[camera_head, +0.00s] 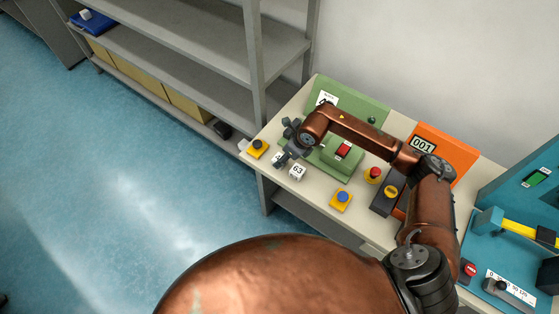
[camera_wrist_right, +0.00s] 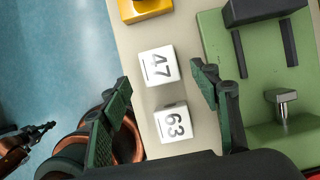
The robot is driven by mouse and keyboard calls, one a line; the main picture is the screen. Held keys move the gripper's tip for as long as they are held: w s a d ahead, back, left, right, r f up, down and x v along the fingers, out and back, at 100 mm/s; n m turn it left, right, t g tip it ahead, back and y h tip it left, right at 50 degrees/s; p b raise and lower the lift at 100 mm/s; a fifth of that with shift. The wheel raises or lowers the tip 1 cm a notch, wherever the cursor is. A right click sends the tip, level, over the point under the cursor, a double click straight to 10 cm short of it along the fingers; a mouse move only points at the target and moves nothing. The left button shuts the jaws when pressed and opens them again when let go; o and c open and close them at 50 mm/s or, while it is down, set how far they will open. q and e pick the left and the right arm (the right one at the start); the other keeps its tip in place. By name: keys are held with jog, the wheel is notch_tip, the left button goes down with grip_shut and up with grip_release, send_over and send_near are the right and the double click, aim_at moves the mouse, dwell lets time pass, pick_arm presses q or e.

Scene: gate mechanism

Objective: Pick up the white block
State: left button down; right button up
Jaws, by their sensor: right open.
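Two white blocks with black numbers are on the cream table. Block 63 (camera_head: 298,171) is at the table's front-left part, and block 47 (camera_head: 277,159) is beside it, partly hidden by the gripper. In the right wrist view, block 47 (camera_wrist_right: 158,66) lies between the fingertips' lines and block 63 (camera_wrist_right: 172,122) is nearer the palm. My right gripper (camera_head: 287,144) is open and empty above the blocks; its dark fingers (camera_wrist_right: 161,74) are spread on either side of them. Whether the fingers touch a block cannot be told. A small dark gripper-like part of mine (camera_wrist_right: 32,138) shows far left.
A green panel (camera_head: 357,97) with a red switch (camera_head: 343,150) stands behind the blocks. An orange panel marked 001 (camera_head: 450,150) and a blue station with a hammer (camera_head: 515,228) are to the right. A grey shelf (camera_head: 185,60) stands left.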

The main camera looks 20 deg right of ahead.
jog(key=x, duration=0.5)
jog(key=shift+w+a, duration=0.1)
jog(key=shift+w, duration=0.1)
jog(key=shift+c, duration=0.3)
jog(key=c, duration=1.4)
